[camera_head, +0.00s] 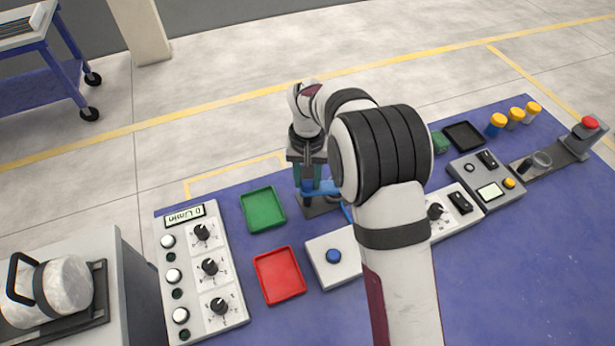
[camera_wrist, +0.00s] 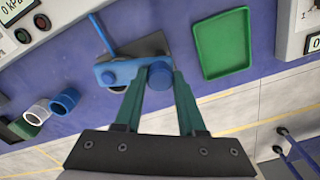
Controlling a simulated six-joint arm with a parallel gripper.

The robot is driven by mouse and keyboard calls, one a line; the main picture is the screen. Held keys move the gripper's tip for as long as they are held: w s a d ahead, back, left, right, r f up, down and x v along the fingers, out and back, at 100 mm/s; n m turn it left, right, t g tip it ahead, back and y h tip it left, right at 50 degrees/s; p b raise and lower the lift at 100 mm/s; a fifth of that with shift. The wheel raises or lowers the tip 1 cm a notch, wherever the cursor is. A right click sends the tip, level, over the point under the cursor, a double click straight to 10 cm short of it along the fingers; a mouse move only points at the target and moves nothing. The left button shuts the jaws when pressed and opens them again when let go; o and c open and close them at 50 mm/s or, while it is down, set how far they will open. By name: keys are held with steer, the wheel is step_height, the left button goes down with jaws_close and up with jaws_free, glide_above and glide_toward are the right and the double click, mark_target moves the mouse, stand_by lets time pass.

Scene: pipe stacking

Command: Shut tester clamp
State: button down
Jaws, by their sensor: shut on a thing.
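The tester clamp shows in the wrist view as a blue body (camera_wrist: 118,73) on a dark plate (camera_wrist: 151,42), with a thin blue lever (camera_wrist: 103,34) and a round blue knob (camera_wrist: 160,76). My gripper (camera_wrist: 159,82) has its two green fingers on either side of the blue knob and is shut on it. In the head view my gripper (camera_head: 307,183) points down at the clamp (camera_head: 326,187), which stands behind the blue button box. My arm hides part of the clamp there.
A green tray (camera_head: 263,210) and a red tray (camera_head: 279,275) lie left of the clamp. A blue-button box (camera_head: 334,258) is in front. A panel with knobs (camera_head: 203,285) is at left. Blue (camera_wrist: 65,101) and white (camera_wrist: 39,112) pipe pieces stand left in the wrist view.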

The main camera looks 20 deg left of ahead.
steer(key=shift+n, duration=1.5)
steer(key=c, duration=0.5)
jaws_free()
steer(key=shift+r, duration=0.15)
step_height(320, 180, up, 16)
steer(key=shift+f, duration=0.2)
